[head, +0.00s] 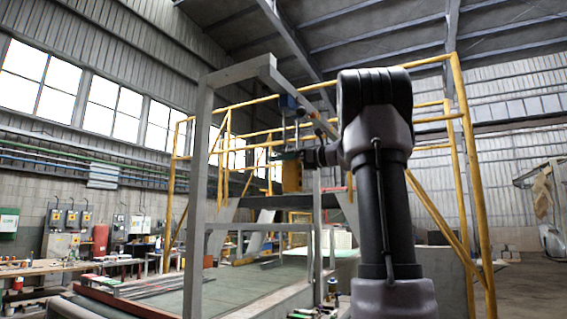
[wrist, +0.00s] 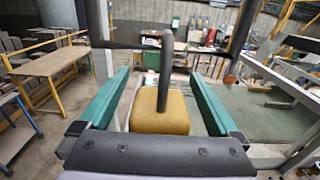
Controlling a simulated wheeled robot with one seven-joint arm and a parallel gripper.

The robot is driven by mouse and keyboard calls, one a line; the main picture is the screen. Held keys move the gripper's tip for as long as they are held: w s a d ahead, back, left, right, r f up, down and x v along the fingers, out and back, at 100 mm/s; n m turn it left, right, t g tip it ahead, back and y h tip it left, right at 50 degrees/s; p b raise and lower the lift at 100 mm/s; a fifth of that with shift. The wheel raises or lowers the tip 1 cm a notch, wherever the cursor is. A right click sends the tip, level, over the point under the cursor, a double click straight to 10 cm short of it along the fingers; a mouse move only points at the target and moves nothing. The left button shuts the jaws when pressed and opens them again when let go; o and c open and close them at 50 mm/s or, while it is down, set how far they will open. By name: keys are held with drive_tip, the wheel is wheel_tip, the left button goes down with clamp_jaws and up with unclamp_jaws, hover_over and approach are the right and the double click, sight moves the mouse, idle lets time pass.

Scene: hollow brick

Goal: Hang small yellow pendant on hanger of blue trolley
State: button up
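The small yellow pendant (head: 291,178) is a block with a grey upright stem; in the wrist view the block (wrist: 161,112) stands between my fingers. My gripper (wrist: 161,80) has green fingers, spread wide with a gap visible on both sides of the block. In the head view my gripper (head: 287,156) is just under the trolley. The blue trolley (head: 289,103) is on the overhead beam. Its hanger (head: 297,131) drops below it. In the wrist view the hanger's dark crossbar (wrist: 205,49) meets the stem's top; I cannot tell whether they touch.
A grey frame (head: 199,170) carries the beam. Yellow railings (head: 475,180) stand around and behind it, and a green platform (head: 235,288) lies below. A workbench (head: 45,267) is at the left. My arm hides part of the right side.

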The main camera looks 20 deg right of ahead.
drive_tip(key=shift+d, duration=0.1)
drive_tip(key=v, duration=1)
drive_tip(key=shift+s+d, duration=0.2)
drive_tip(key=shift+s, duration=0.1)
